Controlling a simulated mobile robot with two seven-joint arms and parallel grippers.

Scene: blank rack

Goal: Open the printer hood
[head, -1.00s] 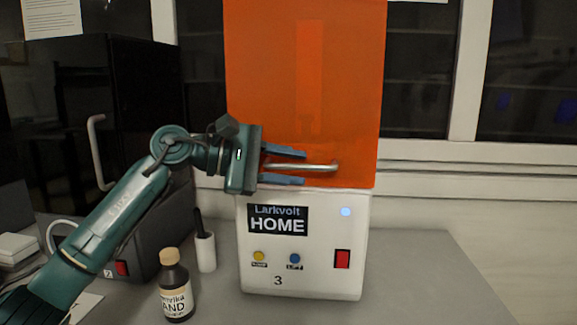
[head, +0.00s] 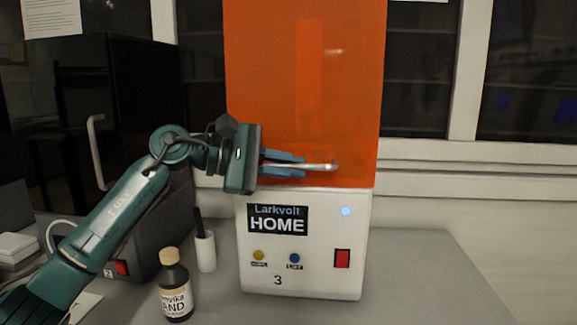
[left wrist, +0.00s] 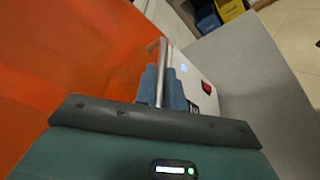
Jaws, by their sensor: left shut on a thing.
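The printer has an orange translucent hood (head: 305,75) standing down on a white base (head: 305,276) marked "Larkvolt HOME" and "3". A pale metal handle bar (head: 325,167) runs across the lower front of the hood. My left gripper (head: 300,165) comes in from the left, its blue fingers shut on the handle. In the left wrist view the handle (left wrist: 163,56) runs between the two fingers (left wrist: 161,88), with the hood at the left. My right gripper is not in view.
A dark machine (head: 120,120) is behind my arm. The grey tabletop (head: 430,270) is clear at the right.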

